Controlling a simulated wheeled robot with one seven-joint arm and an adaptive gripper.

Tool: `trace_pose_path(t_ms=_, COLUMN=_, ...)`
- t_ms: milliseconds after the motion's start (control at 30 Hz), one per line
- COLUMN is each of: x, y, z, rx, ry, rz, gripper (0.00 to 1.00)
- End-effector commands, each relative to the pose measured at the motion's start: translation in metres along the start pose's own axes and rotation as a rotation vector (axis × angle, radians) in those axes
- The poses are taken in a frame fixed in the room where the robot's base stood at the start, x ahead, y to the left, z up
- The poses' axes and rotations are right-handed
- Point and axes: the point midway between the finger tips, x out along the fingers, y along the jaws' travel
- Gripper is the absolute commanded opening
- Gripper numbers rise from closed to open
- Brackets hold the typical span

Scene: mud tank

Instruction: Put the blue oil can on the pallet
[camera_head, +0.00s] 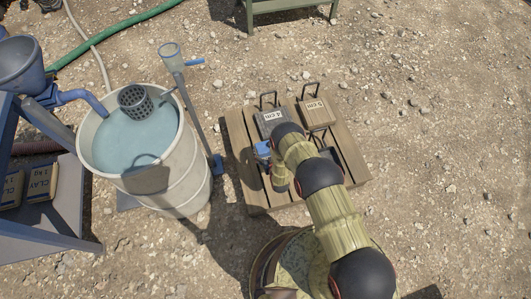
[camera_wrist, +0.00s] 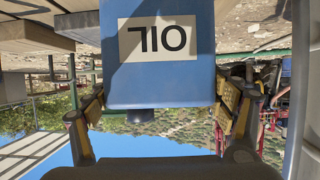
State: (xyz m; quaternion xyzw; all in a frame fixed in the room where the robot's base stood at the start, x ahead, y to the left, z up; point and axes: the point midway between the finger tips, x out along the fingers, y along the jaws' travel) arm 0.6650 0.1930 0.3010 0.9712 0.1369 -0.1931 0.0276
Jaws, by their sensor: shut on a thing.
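The blue oil can (camera_wrist: 158,75) fills the middle of the wrist view, its white OIL label upside down in the picture. My gripper (camera_wrist: 158,100) is shut on it, with a finger on each side. In the head view the blue can (camera_head: 263,150) shows small beside my arm, over the left part of the wooden pallet (camera_head: 251,192). My gripper and part of the can are hidden by my arm there. I cannot tell whether the can touches the planks or hangs just above them.
A grey 4 cm block (camera_head: 270,122) and a brown 5 cm block (camera_head: 316,112), both with handles, stand at the pallet's back. A white tank (camera_head: 165,190) of water stands to the left, a strainer (camera_head: 135,101) at its rim. Open gravel lies to the right.

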Motion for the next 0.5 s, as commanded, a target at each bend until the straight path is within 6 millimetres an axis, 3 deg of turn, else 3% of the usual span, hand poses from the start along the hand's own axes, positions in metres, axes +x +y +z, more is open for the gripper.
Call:
trace_pose_path(t_ms=267, x=0.014, y=0.001, z=0.005, rx=0.0, ry=0.006, rz=0.0, gripper=0.22)
trace_pose_path(t_ms=500, x=0.028, y=0.001, z=0.033, rx=0.0, ry=0.004, rz=0.0, gripper=0.22)
